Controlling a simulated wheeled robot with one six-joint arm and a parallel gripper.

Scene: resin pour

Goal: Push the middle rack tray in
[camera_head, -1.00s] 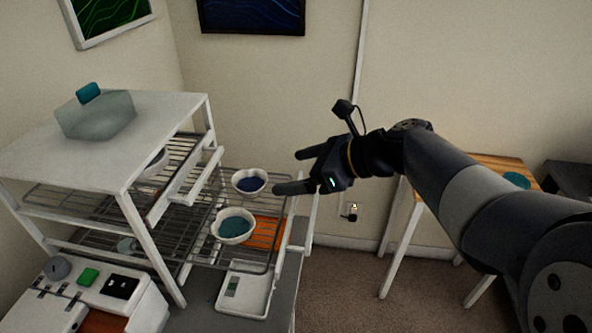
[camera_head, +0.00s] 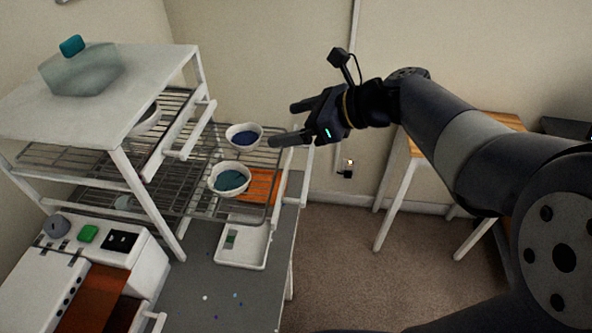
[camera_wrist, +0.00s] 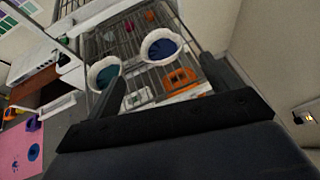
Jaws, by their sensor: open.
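A white-framed rack (camera_head: 140,187) stands at the left. A wire tray (camera_head: 250,212), seemingly the middle one, sticks out of it to the right. It carries a white bowl with dark blue content (camera_head: 245,127) and a white bowl with teal content (camera_head: 222,191). Both bowls also show in the wrist view, the blue one (camera_wrist: 147,42) and the teal one (camera_wrist: 92,74). My gripper (camera_head: 283,124) is open and empty, near the tray's outer end. Its two fingers appear spread over the tray in the wrist view. I cannot tell whether they touch it.
A higher tray with a white handle (camera_head: 186,142) sits further in. A white scale (camera_head: 243,247) and an orange object (camera_head: 262,186) lie below the tray on the grey bench (camera_head: 215,300). A white machine (camera_head: 128,251) stands front left. A wooden-topped table (camera_head: 497,124) is behind my arm.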

